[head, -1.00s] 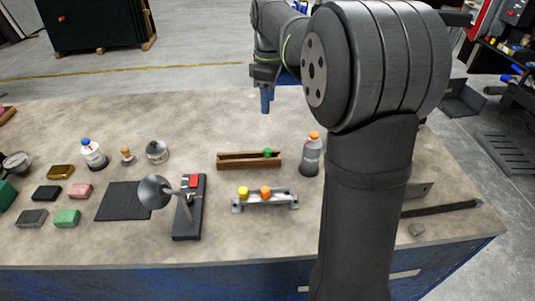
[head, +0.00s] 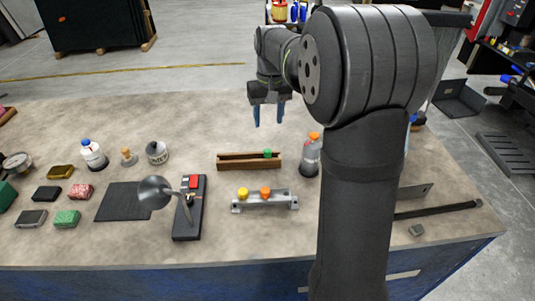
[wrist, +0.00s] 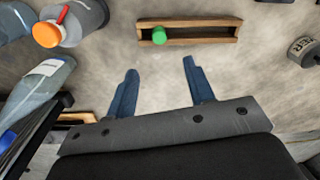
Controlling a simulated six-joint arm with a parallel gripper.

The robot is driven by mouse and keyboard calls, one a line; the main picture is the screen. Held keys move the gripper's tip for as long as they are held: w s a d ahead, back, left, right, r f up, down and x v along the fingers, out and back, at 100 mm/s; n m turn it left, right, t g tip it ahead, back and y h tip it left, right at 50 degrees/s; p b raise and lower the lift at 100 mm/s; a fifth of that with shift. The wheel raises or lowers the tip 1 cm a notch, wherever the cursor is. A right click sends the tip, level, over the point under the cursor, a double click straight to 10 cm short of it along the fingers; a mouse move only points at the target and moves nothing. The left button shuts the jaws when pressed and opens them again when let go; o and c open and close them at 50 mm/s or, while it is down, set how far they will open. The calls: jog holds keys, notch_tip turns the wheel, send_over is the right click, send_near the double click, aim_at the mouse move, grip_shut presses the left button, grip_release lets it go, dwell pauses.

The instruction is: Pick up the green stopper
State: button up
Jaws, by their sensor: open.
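The green stopper (head: 267,153) sits in the right part of a long wooden trough (head: 232,163) on the table. In the wrist view the green stopper (wrist: 159,36) shows near the left end of the wooden trough (wrist: 212,32). My gripper (head: 270,117) is open and empty, with its two blue fingers apart. It is above the table, behind the trough in the head view. In the wrist view my gripper (wrist: 162,75) has its fingertips short of the trough, and the stopper lies beyond the gap between them.
A grey bottle with an orange cap (head: 311,155) stands right of the trough. A metal rack (head: 265,201) with a yellow and an orange stopper is in front.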

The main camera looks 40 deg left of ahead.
aim_at(268, 150)
jog(key=f, duration=1.1)
jog(key=shift+s+f, duration=0.2)
jog(key=shift+s, duration=0.05)
jog(key=c, duration=1.1)
